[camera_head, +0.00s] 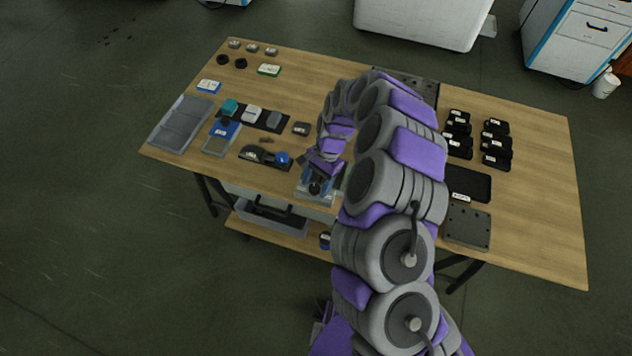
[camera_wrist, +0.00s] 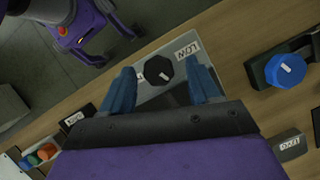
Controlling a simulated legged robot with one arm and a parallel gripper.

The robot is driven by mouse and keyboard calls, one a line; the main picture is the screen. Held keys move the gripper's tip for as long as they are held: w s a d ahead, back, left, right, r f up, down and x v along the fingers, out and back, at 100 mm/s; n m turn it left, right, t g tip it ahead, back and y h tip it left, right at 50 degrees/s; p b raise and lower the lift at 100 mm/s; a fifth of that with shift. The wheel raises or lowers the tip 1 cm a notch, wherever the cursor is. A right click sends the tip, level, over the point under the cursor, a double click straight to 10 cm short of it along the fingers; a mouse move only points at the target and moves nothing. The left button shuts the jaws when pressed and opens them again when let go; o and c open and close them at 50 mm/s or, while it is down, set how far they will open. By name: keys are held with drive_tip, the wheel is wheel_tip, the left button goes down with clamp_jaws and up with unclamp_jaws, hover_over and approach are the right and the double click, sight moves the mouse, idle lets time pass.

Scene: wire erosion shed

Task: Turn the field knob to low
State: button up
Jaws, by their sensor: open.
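The black faceted knob (camera_wrist: 158,71) sits on a grey metal plate (camera_wrist: 165,50) in the wrist view, with a pale pointer mark on its top. A white label reading LOW (camera_wrist: 187,49) is on the plate, above and right of the knob. My gripper (camera_wrist: 161,86) is open, with one blue finger on each side of the knob and visible gaps to both. In the head view my gripper (camera_head: 317,178) is over the plate at the table's front edge, with the dark knob (camera_head: 314,188) partly hidden by the fingers.
A blue knob (camera_wrist: 285,70) on a black base stands to the right in the wrist view; it is left of my gripper in the head view (camera_head: 282,158). Bare wood lies farther right.

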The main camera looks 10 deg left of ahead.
drive_tip(key=shift+c, duration=0.2)
drive_tip(key=c, duration=1)
drive_tip(key=shift+n, duration=0.4)
drive_tip(key=shift+n+g+h, duration=0.3)
drive_tip(key=shift+n+h, duration=0.2)
drive_tip(key=shift+n, duration=0.5)
drive_tip(key=shift+w+a+n+h+p, duration=0.15)
drive_tip(key=shift+n+h+p, duration=0.2)
drive_tip(key=shift+n, duration=0.7)
drive_tip(key=shift+s+a+n+h+p, duration=0.15)
drive_tip(key=shift+n+h, duration=0.3)
drive_tip(key=shift+n, duration=0.6)
drive_tip(key=shift+w, duration=0.1)
